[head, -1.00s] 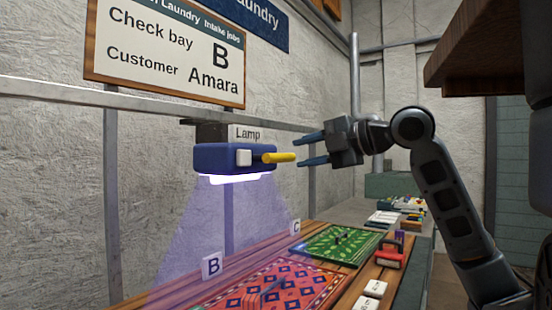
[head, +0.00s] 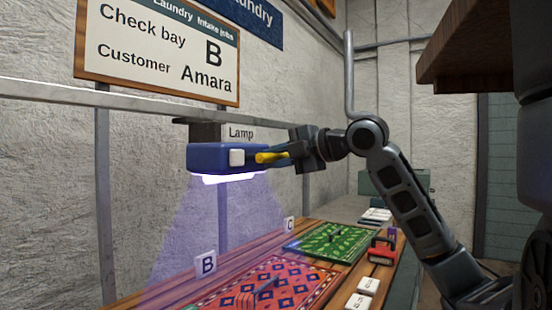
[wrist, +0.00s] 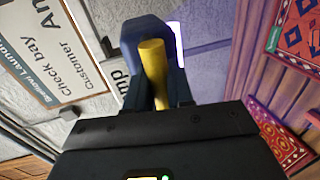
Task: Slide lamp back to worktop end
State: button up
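The lamp (head: 225,158) is a blue box with a white switch block and a glowing underside, hanging from a dark mount on the wall rail. Its yellow handle (head: 270,157) sticks out to the right. My gripper (head: 278,153) is at the handle, with its fingers on either side of it. In the wrist view the yellow handle (wrist: 154,72) runs between the two fingers, with the blue lamp body (wrist: 142,30) beyond. The frames do not show clearly whether the fingers press on the handle.
The metal rail (head: 60,92) runs along the wall. Below, the worktop (head: 300,225) carries a red rug (head: 265,288) by marker B (head: 206,264), a green rug (head: 333,240) by marker C (head: 290,224), and a red tool (head: 382,250). A brown overhead shelf (head: 470,62) is at upper right.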

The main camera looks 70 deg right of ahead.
grip_shut()
